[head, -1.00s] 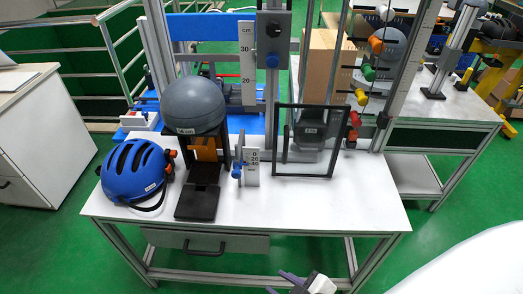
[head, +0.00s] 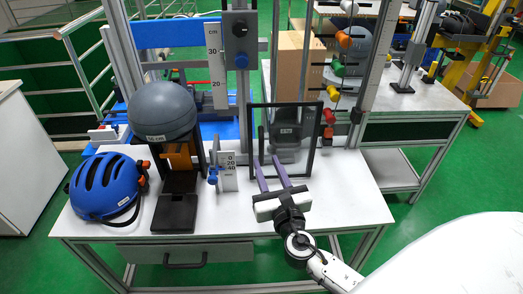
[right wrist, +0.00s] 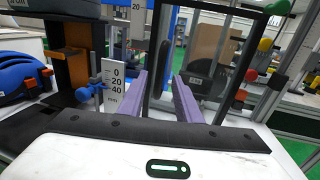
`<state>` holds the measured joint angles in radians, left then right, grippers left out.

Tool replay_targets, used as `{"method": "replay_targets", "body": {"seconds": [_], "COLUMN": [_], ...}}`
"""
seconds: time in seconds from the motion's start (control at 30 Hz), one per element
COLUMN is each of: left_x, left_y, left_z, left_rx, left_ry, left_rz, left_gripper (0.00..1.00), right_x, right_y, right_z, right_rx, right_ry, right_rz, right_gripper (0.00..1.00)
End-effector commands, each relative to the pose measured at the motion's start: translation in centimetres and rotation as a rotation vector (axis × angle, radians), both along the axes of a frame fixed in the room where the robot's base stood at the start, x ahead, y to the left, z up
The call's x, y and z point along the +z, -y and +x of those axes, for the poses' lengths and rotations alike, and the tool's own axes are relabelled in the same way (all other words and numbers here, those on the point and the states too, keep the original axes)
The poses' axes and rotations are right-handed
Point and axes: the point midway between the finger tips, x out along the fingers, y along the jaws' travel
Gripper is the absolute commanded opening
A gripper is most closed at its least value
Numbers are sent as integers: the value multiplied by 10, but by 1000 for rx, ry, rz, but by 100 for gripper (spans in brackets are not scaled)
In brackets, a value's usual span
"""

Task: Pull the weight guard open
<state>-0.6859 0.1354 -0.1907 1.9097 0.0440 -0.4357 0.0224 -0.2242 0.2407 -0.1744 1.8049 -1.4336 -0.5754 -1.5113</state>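The weight guard is a clear panel in a black frame (head: 316,140) standing upright at the tower's foot, in front of a grey weight (head: 287,131). Its frame also shows in the right wrist view (right wrist: 259,50). A dark upright handle bar (right wrist: 156,75) stands at the guard's left side. My right gripper (head: 267,160) has its purple fingers apart, pointing at the lower left part of the guard. In the right wrist view, the handle bar appears between the fingertips (right wrist: 160,82); whether they touch it I cannot tell. My left gripper is not in view.
A blue helmet (head: 104,186) lies at the table's left end. A grey dome (head: 162,110) sits on a black stand beside it. A small scale plate (head: 228,171) with a blue knob is left of the guard. Coloured knobs (head: 331,95) line the right post.

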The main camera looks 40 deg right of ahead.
Motion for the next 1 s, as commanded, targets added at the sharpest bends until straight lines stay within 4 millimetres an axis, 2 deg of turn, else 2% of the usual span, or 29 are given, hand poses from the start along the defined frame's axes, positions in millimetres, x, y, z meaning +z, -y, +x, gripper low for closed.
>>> {"method": "replay_targets", "body": {"seconds": [0.1,0.3,0.5,0.73,0.77,0.93,1.0], "left_x": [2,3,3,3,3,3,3], "left_y": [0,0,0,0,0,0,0], "left_z": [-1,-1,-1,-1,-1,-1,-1], "left_rx": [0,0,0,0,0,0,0], "left_ry": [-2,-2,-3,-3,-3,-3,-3], "left_rz": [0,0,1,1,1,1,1], "left_gripper": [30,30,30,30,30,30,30], "right_x": [2,0,-1,-1,-1,-1,-1], "right_y": [9,19,23,23,23,23,23], "right_z": [23,51,62,62,62,62,62], "right_rx": [-1,0,-1,0,0,0,0], "right_ry": [2,0,0,0,0,0,0], "right_rz": [0,4,4,5,5,5,5], "right_gripper": [31,31,31,31,29,1,0]}}
